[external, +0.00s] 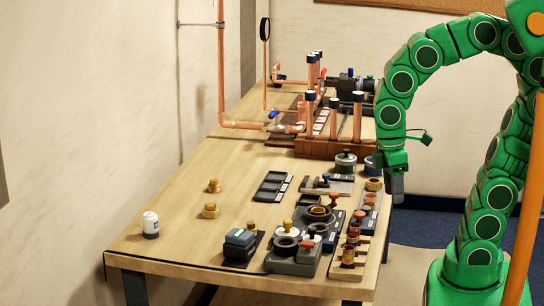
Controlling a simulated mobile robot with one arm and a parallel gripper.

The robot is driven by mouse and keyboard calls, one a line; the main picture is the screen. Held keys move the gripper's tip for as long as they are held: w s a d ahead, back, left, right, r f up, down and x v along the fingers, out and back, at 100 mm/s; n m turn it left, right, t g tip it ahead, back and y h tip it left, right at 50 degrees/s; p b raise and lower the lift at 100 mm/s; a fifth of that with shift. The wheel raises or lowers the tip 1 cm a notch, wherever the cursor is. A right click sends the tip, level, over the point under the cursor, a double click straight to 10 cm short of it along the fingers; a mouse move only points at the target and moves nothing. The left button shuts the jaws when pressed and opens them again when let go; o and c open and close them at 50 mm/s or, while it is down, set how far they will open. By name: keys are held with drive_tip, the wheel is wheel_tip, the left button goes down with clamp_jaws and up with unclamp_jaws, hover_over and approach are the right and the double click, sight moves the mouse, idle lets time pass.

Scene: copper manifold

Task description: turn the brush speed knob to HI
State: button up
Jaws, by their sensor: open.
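My gripper (398,192) hangs pointing down at the right edge of the workbench, beside the row of fittings. It is open and nothing shows between its fingers. A grey box-shaped unit (290,267) stands at the bench's front edge, with black rings and a small red knob (307,244) on top. It may be the brush unit, but its labels are too small to read. I cannot tell which knob is the brush speed knob or where it points. My gripper is apart from this unit, farther back and to the right.
The wooden bench (170,225) is clear at left except for brass fittings (211,210) and a white jar (150,225). A copper manifold (335,148) stands at the back.

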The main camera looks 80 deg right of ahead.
sight(312, 227)
drive_tip(key=w+a+n, duration=0.1)
drive_tip(key=w+n, duration=0.2)
drive_tip(key=w, duration=0.3)
drive_tip(key=w+a+f+n+t, duration=0.1)
drive_tip(key=w+n, duration=0.3)
drive_tip(key=w, duration=0.2)
drive_tip(key=w+a+n, duration=0.1)
drive_tip(key=w+n, duration=0.3)
drive_tip(key=w, duration=0.3)
drive_tip(key=shift+a+f, duration=0.2)
drive_tip(key=shift+f, duration=4.05)
clamp_jaws()
